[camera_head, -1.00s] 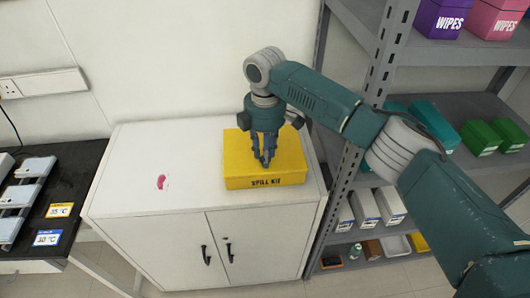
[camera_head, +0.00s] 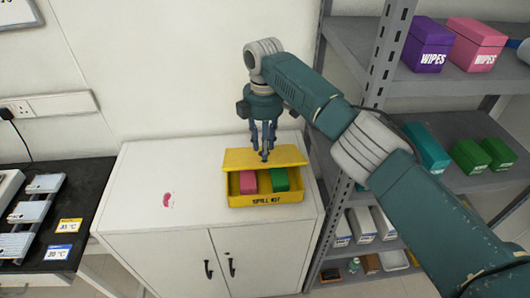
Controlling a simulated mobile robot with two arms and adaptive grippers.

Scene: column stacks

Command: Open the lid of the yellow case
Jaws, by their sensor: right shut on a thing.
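The yellow case (camera_head: 262,200), marked "SPILL KIT", stands on the right part of the white cabinet top. Its lid (camera_head: 235,160) is raised and tilted over the back of the case, so the front of the inside shows. A pink item (camera_head: 248,182) and a green item (camera_head: 280,179) lie inside. My right gripper (camera_head: 264,158) points down and is shut on the lid at about its middle. The exact finger contact is hard to make out. My left gripper is not in view.
A grey metal shelf rack (camera_head: 385,50) with boxes stands close on the right. A black table (camera_head: 75,200) with devices is at left.

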